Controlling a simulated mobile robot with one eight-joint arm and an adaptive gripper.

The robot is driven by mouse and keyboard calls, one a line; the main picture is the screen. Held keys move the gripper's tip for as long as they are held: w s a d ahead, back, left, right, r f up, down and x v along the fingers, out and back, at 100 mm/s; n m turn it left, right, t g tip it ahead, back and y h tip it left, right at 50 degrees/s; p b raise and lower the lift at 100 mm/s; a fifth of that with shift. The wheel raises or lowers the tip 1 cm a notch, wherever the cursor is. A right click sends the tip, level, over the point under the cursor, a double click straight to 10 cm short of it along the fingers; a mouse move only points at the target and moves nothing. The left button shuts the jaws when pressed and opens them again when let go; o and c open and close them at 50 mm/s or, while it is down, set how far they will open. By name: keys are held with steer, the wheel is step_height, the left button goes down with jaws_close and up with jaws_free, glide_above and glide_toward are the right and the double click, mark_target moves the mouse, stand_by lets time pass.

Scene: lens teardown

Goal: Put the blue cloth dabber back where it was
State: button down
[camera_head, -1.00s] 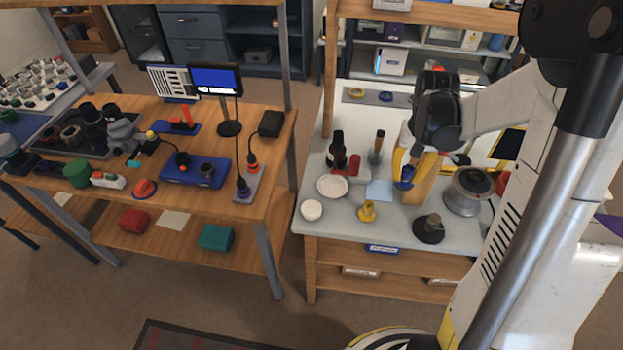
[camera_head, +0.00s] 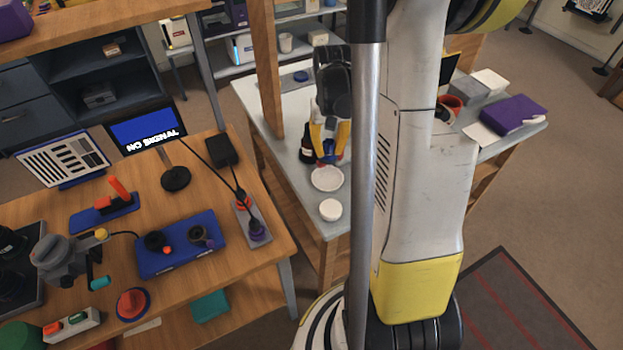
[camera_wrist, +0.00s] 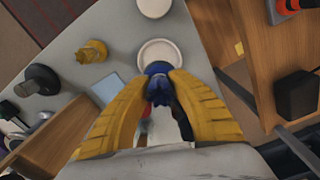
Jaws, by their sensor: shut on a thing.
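My gripper (camera_wrist: 158,100) has yellow fingers and is shut on the blue cloth dabber (camera_wrist: 157,82), whose blue head shows between the fingertips. In the head view my gripper (camera_head: 328,148) points down over the pale bench, just behind a white dish (camera_head: 327,178). The dabber (camera_head: 330,151) is a small blue patch there, partly hidden by the fingers. In the wrist view the dish (camera_wrist: 160,48) lies just beyond the dabber. I cannot tell how high the dabber is above the bench. The dabber's lower part is hidden.
A round white lid (camera_head: 330,210) lies near the bench corner. A dark bottle (camera_head: 306,148) stands left of my gripper. The wrist view shows a yellow piece (camera_wrist: 92,51), a dark round-based piece (camera_wrist: 38,79) and a light-blue pad (camera_wrist: 108,90).

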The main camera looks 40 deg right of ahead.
steer(key=b, duration=0.2)
glide_above(327, 179)
step_height(327, 179, down, 5)
steer(key=shift+d+f, duration=0.15)
steer(key=shift+f+b, duration=0.85)
steer(key=shift+f, duration=1.15)
steer(key=shift+f, duration=0.25)
steer(key=c, duration=1.2)
jaws_free()
steer(key=shift+r, duration=0.1)
steer(key=shift+c, duration=0.2)
steer(key=shift+r, duration=0.1)
